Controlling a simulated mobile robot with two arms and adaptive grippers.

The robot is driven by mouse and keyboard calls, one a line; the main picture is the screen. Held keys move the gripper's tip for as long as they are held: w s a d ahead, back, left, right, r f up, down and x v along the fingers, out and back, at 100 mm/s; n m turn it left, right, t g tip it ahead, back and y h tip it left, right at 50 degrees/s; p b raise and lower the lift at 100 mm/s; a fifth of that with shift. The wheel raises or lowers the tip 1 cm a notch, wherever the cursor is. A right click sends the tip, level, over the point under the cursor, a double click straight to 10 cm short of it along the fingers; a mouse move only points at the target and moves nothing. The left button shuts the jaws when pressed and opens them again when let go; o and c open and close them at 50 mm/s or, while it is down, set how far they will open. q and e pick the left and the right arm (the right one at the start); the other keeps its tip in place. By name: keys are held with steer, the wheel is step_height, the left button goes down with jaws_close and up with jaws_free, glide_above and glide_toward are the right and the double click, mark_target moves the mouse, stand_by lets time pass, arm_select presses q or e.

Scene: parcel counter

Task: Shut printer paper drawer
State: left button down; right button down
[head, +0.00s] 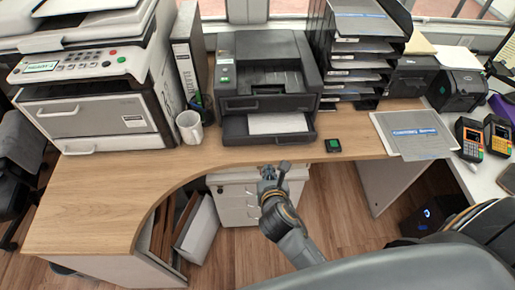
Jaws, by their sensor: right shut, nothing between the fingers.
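The black printer (262,66) stands on the wooden desk in the middle of the head view. Its paper drawer (235,130) sticks out at the front, low on the printer, with white paper (279,123) lying in it. My right gripper (275,169) is shut and empty. It is in front of the drawer, at the desk's front edge, and apart from the drawer. My left gripper is not in view.
A white mug (189,127) and upright binder (187,57) stand left of the printer. A small dark green-marked device (333,145) lies right of the drawer. A paper-tray stack (355,55) and larger copier (92,105) flank the printer. A drawer cabinet (238,197) stands below.

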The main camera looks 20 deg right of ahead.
glide_toward(265, 142)
steer(key=f, duration=0.1)
steer(key=w+f, duration=0.1)
steer(key=shift+f, duration=0.4)
steer(key=w, duration=0.1)
steer(key=w+d, duration=0.1)
steer(key=w, duration=0.1)
steer(key=shift+w+f, duration=0.15)
steer(key=shift+w, duration=0.05)
steer(key=shift+w+d, duration=0.2)
steer(key=shift+w, duration=0.25)
